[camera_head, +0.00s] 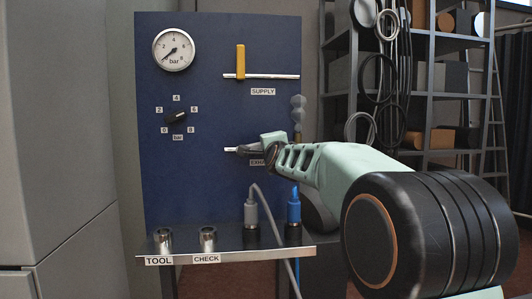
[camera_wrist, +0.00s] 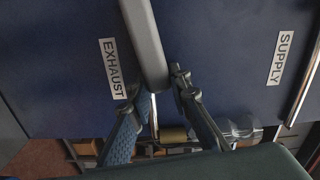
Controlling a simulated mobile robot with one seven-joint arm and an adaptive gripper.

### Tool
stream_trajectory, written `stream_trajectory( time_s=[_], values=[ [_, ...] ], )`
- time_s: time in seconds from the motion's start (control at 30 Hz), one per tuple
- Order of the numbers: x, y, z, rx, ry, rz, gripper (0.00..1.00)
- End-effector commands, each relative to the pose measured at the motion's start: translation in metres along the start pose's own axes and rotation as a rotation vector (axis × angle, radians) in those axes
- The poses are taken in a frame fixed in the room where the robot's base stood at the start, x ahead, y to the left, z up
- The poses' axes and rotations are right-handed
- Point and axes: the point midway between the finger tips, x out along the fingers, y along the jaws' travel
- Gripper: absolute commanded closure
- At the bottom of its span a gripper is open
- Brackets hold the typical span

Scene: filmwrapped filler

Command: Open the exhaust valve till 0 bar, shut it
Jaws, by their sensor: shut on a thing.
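A blue panel (camera_head: 215,190) carries a round gauge (camera_head: 173,49) marked in bar. Its needle points to the lower left, close to the low end of the scale. The exhaust valve's pipe (camera_head: 230,150) shows at mid-height, with the EXHAUST label (camera_wrist: 113,68) clear in the wrist view. My gripper (camera_head: 245,150) is at this valve and hides most of it in the head view. In the wrist view my gripper (camera_wrist: 163,88) is shut on the grey exhaust handle (camera_wrist: 148,45). The handle runs roughly along the pipe there; its exact angle is unclear.
The yellow supply handle (camera_head: 240,62) stands upright across its pipe (camera_head: 285,76). A black dial knob (camera_head: 177,116) points near 6. Below, a metal shelf (camera_head: 225,256) has TOOL and CHECK cups and two hose plugs. A storage rack (camera_head: 440,95) stands behind at right.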

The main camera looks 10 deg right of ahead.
Motion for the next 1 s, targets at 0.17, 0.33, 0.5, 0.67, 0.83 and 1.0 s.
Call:
stream_trajectory(
  time_s=[0.17,0.33,0.5,0.67,0.83,1.0],
  values=[
    [0.0000,0.0075,0.0010,0.086,0.000,-0.004,1.00],
    [0.0000,0.0097,0.0012,0.130,0.000,-0.003,1.00],
    [0.0000,0.0099,0.0013,0.148,0.000,-0.003,1.00],
    [0.0000,0.0095,0.0014,0.150,0.000,-0.003,1.00],
    [0.0000,0.0092,0.0014,0.149,0.000,-0.003,1.00],
    [0.0000,0.0094,0.0014,0.148,0.000,-0.003,0.67]
  ],
)
